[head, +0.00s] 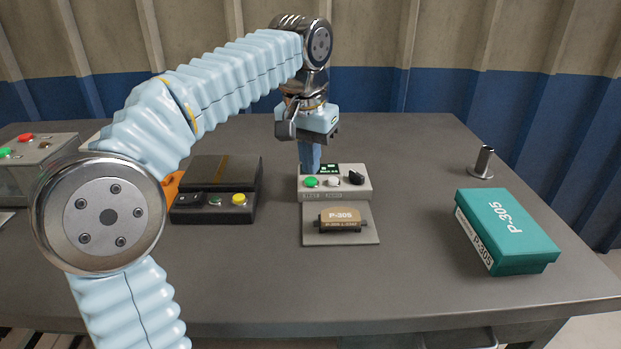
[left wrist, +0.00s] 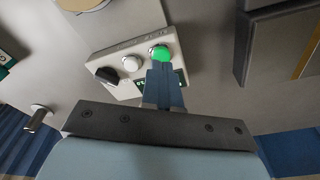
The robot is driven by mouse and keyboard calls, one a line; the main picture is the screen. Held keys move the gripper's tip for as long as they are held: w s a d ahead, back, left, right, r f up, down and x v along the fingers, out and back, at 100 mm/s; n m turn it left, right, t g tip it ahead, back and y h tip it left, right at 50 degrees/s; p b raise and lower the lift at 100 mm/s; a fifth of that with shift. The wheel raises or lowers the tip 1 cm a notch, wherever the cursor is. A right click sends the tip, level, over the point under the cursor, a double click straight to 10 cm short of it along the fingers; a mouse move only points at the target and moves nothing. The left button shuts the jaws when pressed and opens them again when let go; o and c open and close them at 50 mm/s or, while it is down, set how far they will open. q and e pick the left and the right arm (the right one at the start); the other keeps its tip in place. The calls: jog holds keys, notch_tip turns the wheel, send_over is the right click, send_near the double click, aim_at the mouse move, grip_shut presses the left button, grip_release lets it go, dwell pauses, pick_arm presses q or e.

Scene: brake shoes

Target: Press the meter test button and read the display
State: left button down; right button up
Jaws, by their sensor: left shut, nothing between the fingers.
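The meter (head: 336,190) is a light grey box on the table with a green button (head: 311,182), a white button (head: 333,182), a black knob (head: 356,177) and a dark display (head: 329,168) with green marks too small to read. My left gripper (head: 311,172) is shut and empty, pointing down over the meter's left part, just behind the green button. In the left wrist view the fingertips (left wrist: 160,62) are at the edge of the green button (left wrist: 160,52); I cannot tell whether they touch it. They partly cover the display (left wrist: 148,86). My right gripper is not in view.
A brown brake shoe labelled P-305 (head: 341,220) lies on a grey plate (head: 341,239) in front of the meter. A teal P-305 box (head: 507,230) and a metal post (head: 484,162) stand at right. A black device (head: 215,188) with a yellow button is at left.

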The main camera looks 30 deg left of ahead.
aim_at(310, 180)
pick_arm(q)
jog(key=shift+f+b, duration=0.7)
jog(key=shift+f, duration=0.2)
dwell(0.4)
notch_tip(310, 180, up, 3)
jog(key=p, duration=0.3)
jog(key=shift+f, duration=0.1)
jog(key=shift+r, duration=2.1)
